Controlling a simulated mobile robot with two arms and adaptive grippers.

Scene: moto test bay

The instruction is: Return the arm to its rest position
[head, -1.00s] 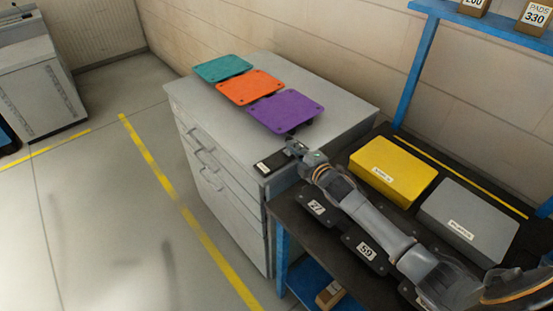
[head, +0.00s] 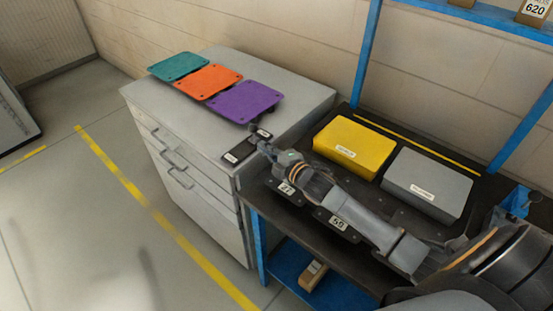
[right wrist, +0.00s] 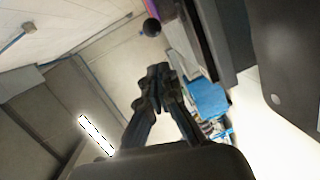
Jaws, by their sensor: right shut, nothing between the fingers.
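My right arm comes in from the lower right of the head view and reaches left over the dark workbench. Its gripper (head: 257,141) is at the near right edge of the grey cabinet top, close to a small black labelled plate. In the right wrist view the gripper fingers (right wrist: 158,88) are together, with nothing between them. My left gripper does not show.
A grey drawer cabinet (head: 300,100) carries teal (head: 179,66), orange (head: 208,81) and purple (head: 245,101) plates. A yellow box (head: 354,147) and a grey box (head: 428,184) stand on the workbench behind my arm. Blue uprights rise at the bench's back. Open floor lies left.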

